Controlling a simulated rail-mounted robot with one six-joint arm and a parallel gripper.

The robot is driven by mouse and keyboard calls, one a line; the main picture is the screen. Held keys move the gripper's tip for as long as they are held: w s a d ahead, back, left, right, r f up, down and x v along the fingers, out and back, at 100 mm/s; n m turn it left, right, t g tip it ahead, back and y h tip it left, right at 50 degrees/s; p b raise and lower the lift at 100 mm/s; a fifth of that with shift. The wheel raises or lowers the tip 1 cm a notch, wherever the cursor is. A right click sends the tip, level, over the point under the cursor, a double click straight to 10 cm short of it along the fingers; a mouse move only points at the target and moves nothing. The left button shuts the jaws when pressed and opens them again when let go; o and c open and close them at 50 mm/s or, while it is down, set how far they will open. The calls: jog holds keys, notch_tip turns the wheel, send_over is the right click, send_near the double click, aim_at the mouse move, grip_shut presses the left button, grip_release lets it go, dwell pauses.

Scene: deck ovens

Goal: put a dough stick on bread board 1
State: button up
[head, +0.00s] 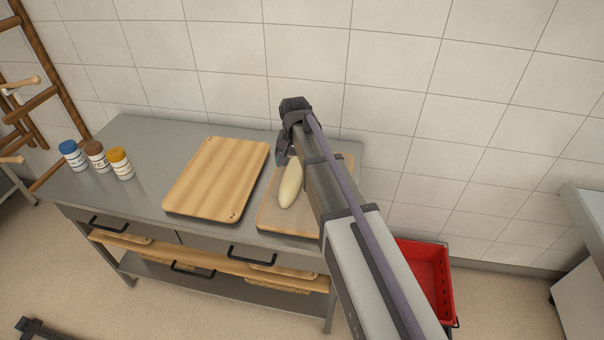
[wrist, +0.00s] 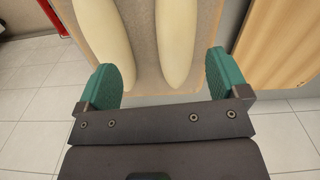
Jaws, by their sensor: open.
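A pale dough stick (head: 291,186) lies on a pale-topped board (head: 268,218) on the right of the grey table. My arm covers much of this board, and I see no number on it. In the wrist view two dough sticks, a left one (wrist: 103,30) and a right one (wrist: 176,45), lie side by side on this board (wrist: 142,50). My gripper (wrist: 160,79) is open and empty, its green fingers spread near the sticks' ends. A wooden board marked 2 (head: 218,178) lies bare to the left.
Three jars with blue (head: 72,154), brown (head: 97,156) and yellow (head: 119,162) lids stand at the table's left. A red crate (head: 428,273) is on the floor at right. A tiled wall (head: 230,60) rises behind the table. The table is clear between the jars and board 2.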

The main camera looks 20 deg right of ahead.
jog(key=s+n, duration=0.4)
jog(key=s, duration=1.9)
jog(key=shift+w, duration=0.1)
